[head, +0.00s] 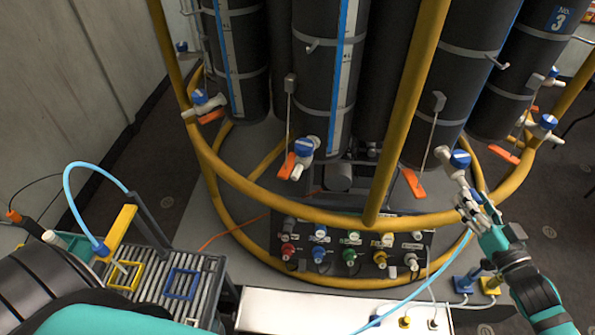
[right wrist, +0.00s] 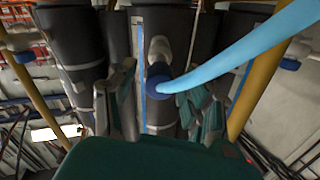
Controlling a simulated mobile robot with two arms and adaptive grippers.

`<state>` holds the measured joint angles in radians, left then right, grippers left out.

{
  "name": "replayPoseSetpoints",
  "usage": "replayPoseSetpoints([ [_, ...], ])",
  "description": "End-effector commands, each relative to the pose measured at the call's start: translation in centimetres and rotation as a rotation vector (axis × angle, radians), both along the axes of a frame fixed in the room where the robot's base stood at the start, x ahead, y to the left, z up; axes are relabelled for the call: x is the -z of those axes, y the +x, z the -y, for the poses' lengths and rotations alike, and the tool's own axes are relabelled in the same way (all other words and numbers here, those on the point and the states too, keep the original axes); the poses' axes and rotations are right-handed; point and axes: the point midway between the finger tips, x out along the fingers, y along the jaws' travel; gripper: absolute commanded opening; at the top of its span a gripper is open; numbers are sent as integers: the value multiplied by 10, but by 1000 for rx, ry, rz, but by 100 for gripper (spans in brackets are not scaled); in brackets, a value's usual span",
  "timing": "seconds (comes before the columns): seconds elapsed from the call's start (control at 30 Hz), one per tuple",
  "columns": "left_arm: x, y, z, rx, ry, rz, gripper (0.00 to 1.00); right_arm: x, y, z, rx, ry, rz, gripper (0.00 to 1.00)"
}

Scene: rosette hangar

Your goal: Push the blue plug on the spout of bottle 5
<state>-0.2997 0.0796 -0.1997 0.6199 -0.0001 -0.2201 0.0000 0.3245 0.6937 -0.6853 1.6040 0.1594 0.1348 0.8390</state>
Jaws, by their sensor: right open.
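In the right wrist view, a blue plug (right wrist: 159,86) on a light-blue hose (right wrist: 235,62) shows between the spread fingers (right wrist: 160,108). It lines up with the grey spout (right wrist: 160,50); whether it is seated cannot be told. The dark bottle (head: 440,100) behind shows no readable number. My left arm shows at the lower left, but its gripper does not show.
The yellow ring frame (head: 300,213) and its upright (head: 405,110) stand close to the left of my right gripper. Other spouts carry blue parts (head: 305,146) and orange levers (head: 287,166). A connector panel (head: 345,250) sits below. A slatted rack (head: 160,290) stands left.

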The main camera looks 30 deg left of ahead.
Motion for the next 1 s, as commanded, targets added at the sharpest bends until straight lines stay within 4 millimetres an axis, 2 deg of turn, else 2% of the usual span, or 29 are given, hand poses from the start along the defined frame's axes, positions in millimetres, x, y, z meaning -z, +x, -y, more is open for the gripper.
replayPoseSetpoints([
  [0.6,-3,0,0,0,0,0,40,0,0,0,0,1,-1,50],
  [0.9,-3,0,0,0,0,0,40,0,0,0,0,1,-1,10],
  [1.0,-3,0,0,0,0,0,40,0,0,0,0,1,-1,0],
])
